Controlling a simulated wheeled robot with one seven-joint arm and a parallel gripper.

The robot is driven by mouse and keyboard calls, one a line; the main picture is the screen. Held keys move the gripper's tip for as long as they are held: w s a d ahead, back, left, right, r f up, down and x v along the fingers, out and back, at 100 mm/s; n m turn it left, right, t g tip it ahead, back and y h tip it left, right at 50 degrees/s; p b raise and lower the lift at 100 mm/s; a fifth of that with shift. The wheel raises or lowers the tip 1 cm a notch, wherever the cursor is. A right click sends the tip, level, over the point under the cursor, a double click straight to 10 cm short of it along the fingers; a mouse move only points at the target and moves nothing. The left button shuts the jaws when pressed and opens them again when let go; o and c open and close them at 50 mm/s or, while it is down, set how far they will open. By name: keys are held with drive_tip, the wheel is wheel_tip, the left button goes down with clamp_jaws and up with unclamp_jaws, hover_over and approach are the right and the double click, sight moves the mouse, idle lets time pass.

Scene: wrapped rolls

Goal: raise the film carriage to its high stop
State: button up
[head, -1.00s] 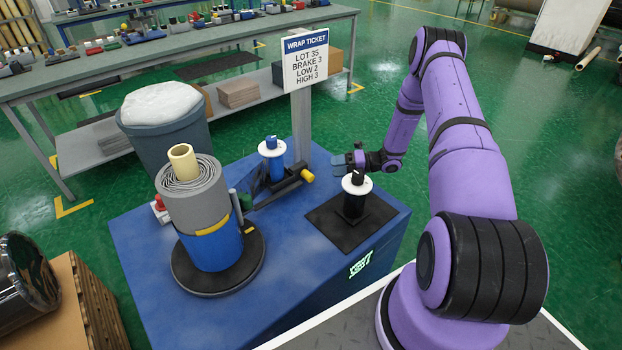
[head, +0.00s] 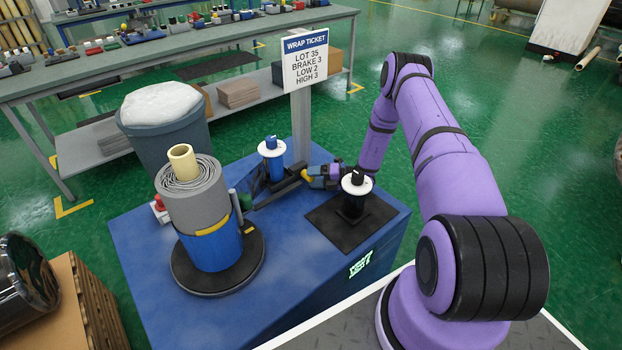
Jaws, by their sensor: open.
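The film carriage (head: 280,189) is a dark bar low on the blue machine, beside the foot of a grey post (head: 303,128). It has a yellow handle (head: 305,175) at its right end. A blue spool with a white top disc (head: 272,149) stands by the carriage. My gripper (head: 314,177) is open at the yellow handle, coming from the right. Whether its fingers are around the handle or only beside it, I cannot tell.
A grey and blue wrapped roll (head: 196,210) stands on a round black turntable (head: 220,275) at left. The wrap ticket (head: 307,61) reads brake 3, low 2, high 3. A grey bin (head: 168,150) stands behind the machine.

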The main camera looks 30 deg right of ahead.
drive_tip(key=shift+w+a+f, duration=0.1)
drive_tip(key=shift+w+a, duration=0.25)
drive_tip(key=shift+a, duration=0.15)
clamp_jaws()
wheel_tip(320, 180, up, 12)
drive_tip(key=shift+f, duration=0.25)
drive_tip(key=shift+w, duration=0.1)
unclamp_jaws()
drive_tip(key=shift+r, duration=0.15)
drive_tip(key=shift+d, duration=0.1)
